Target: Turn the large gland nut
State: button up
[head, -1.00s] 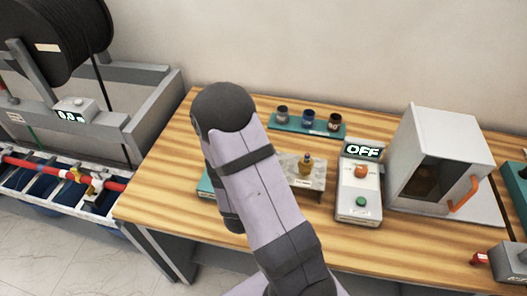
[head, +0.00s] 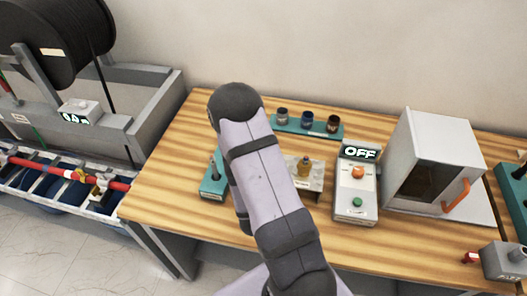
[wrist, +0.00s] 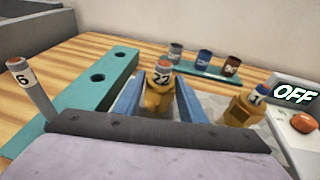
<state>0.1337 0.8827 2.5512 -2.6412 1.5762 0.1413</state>
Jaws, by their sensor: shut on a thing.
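In the wrist view my gripper (wrist: 160,105) has its two blue fingers on either side of a brass, nut-like piece (wrist: 158,98) and is shut on it. This piece has a grey top marked 22 and stands upright. A second brass piece (wrist: 241,109) with a blue top stands to the right, apart from my fingers. It also shows in the head view (head: 304,167) on a pale grey block (head: 317,178). My gripper and the held piece are hidden behind my arm in the head view. I cannot read which piece is the large gland nut.
A teal holed block (wrist: 112,85) lies left of my fingers, near a grey post (wrist: 30,88) marked 6. A teal rack (head: 290,126) with three cups stands behind. A control box (head: 356,185) reading OFF and a white cabinet (head: 434,160) stand to the right.

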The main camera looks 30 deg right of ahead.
jog(key=shift+n+y, duration=0.3)
jog(key=shift+y, duration=0.1)
jog(key=o, duration=2.2)
jog(key=shift+p, duration=0.3)
jog(key=p+v, duration=0.4)
jog(key=p, duration=0.1)
jog(key=shift+s+r, duration=0.1)
jog(key=shift+r, duration=0.05)
jog(key=shift+s+a+p, duration=0.55)
jog(key=shift+s+p, duration=0.05)
jog(key=shift+s, duration=0.15)
jog(key=shift+w, duration=0.15)
